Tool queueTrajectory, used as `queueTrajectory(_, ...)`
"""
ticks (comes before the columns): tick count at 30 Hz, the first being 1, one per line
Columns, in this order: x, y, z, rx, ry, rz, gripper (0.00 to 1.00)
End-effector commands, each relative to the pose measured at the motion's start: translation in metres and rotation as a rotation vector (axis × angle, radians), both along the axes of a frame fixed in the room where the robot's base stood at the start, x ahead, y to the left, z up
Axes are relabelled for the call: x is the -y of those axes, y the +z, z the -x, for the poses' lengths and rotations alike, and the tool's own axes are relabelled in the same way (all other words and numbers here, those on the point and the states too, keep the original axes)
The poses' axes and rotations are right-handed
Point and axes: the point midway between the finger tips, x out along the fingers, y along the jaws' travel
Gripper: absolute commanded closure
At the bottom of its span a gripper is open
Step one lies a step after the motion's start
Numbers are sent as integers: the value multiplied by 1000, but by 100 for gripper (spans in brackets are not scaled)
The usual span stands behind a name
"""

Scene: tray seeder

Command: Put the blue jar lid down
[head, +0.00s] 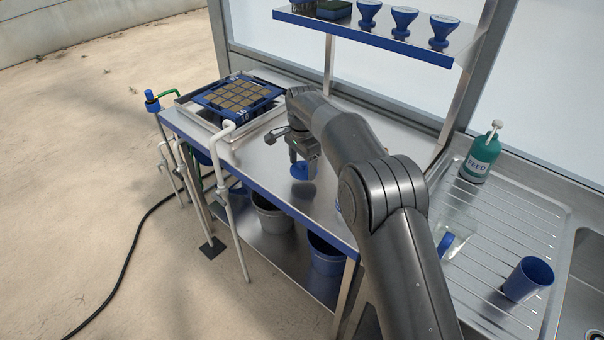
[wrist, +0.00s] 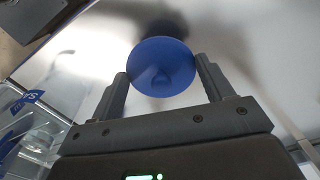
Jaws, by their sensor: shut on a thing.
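The blue jar lid (wrist: 160,67) is a round disc with a small raised knob in its middle. In the wrist view it sits between the two fingertips of my gripper (wrist: 161,78), which is shut on it. In the head view the lid (head: 300,171) shows below my gripper (head: 301,158), over the steel bench top (head: 262,168). A dark shadow or reflection lies on the steel beyond the lid. I cannot tell whether the lid touches the bench. A clear jar (head: 452,240) with a blue mark stands to the right, partly behind my arm.
A blue seed tray (head: 203,98) with brown cells sits at the bench's far left. A green FEED bottle (head: 481,157) and a blue cup (head: 527,279) stand on the ribbed drainer at right. A shelf (head: 375,38) overhangs the back.

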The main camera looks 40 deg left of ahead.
Motion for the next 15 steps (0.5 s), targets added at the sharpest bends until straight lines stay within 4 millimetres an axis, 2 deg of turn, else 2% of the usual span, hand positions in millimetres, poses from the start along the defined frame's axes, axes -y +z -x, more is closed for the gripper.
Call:
queueTrajectory(4, -1, -10, 1, -1, -1, 2, 48)
queueTrajectory(10, -1, -38, 1, -1, -1, 2, 48)
queueTrajectory(15, -1, -40, 0, 0, -1, -1, 48)
